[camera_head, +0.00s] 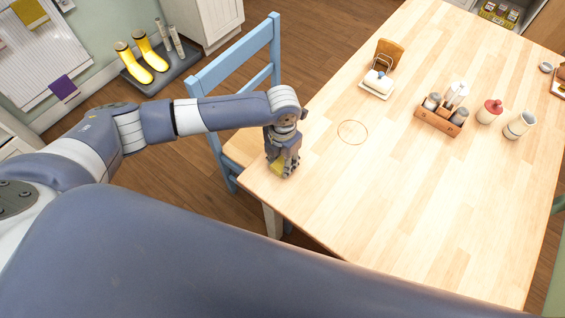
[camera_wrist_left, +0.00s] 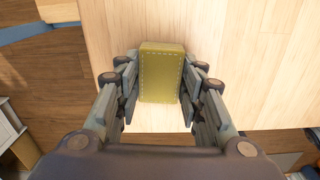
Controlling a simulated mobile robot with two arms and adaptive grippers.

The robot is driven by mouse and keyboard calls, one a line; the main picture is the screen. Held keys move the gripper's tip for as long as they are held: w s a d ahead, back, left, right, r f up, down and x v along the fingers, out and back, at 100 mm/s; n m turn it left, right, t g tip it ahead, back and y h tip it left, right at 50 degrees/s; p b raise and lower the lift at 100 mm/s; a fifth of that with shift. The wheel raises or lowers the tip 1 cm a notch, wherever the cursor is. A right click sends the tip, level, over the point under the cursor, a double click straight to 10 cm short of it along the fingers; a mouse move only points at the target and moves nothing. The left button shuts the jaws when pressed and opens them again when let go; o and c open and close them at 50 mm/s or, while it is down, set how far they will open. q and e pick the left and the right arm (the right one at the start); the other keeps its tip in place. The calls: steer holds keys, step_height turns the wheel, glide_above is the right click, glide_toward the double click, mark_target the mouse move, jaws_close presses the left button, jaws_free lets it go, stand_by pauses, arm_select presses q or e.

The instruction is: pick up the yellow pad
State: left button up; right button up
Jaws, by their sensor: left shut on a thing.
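The yellow pad (camera_wrist_left: 161,72) is a small olive-yellow block with a stitched edge. In the left wrist view it sits between the two fingers of my left gripper (camera_wrist_left: 160,95), which are shut on its sides. In the head view my left gripper (camera_head: 283,168) points down at the near left corner of the wooden table (camera_head: 400,210). Only a small yellow part of the pad (camera_head: 279,168) shows there, behind the fingers. I cannot tell whether the pad touches the table top. My right gripper is in neither view.
A blue chair (camera_head: 236,75) stands close beside my left arm at the table's left edge. A napkin holder (camera_head: 378,83), a wooden caddy (camera_head: 439,119), a red-topped jar (camera_head: 489,111) and a white jug (camera_head: 520,125) stand farther back. The table's near middle is clear.

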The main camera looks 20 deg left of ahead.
mark_target(283, 165)
arm_select(q)
steer(key=shift+r, duration=0.1)
steer(key=shift+r, duration=0.6)
steer(key=shift+s+d+r+b, duration=0.15)
steer(key=shift+r+b, duration=0.15)
steer(key=shift+r, duration=0.2)
steer(key=shift+s+d+r+b, duration=0.15)
steer(key=shift+r+b, duration=0.1)
steer(key=shift+r, duration=0.25)
steer(key=s+d, duration=0.2)
steer(key=s, duration=0.2)
steer(key=s+d+r+b, duration=0.1)
steer(key=s+d, duration=0.1)
steer(key=s, duration=0.2)
steer(key=s+d+b, duration=0.1)
steer(key=s+d, duration=0.2)
steer(key=s, duration=0.1)
steer(key=shift+s+r, duration=0.2)
steer(key=shift+s, duration=0.05)
steer(key=shift+s+d+r, duration=0.1)
steer(key=shift+s+d, duration=0.05)
steer(key=shift+s, duration=0.3)
steer(key=shift+c, duration=0.4)
